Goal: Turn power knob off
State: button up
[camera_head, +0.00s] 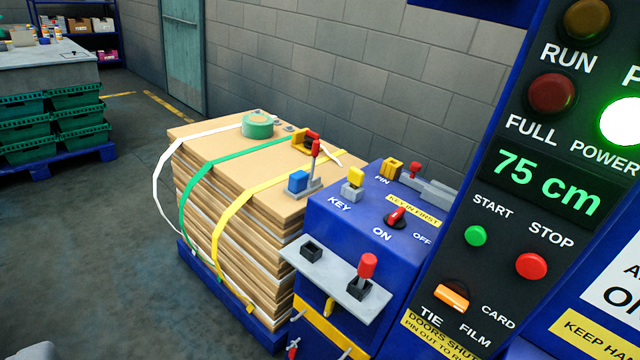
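The power knob (397,215) is a red handle on a black round base, on the sloping top of a blue box (345,222). ON is printed below it and OFF to its lower right. The red handle lies slanted, and its lower-left end is toward ON; which end is the pointer is hard to tell. A bright green-white lamp (622,122) by the word POWER is lit on the blue control panel (490,155) at the right. My gripper is not clearly in view; only a pale blurred shape shows at the bottom left corner.
The panel also has a "75 cm" display (547,187), a green START button (475,236), a red STOP button (531,265) and an orange selector (453,296). A yellow key piece (355,178) and a red-topped lever (366,268) stand near the knob.

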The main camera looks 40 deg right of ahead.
aim_at(395, 220)
jog(key=z, duration=0.1)
jog(key=i, duration=1.2)
jog(key=z, duration=1)
jog(key=i, duration=0.45)
jog(key=z, duration=0.25)
jog(key=k, duration=0.9)
jog(key=z, duration=0.15)
jog(key=i, duration=0.9)
jog(key=u, duration=0.05)
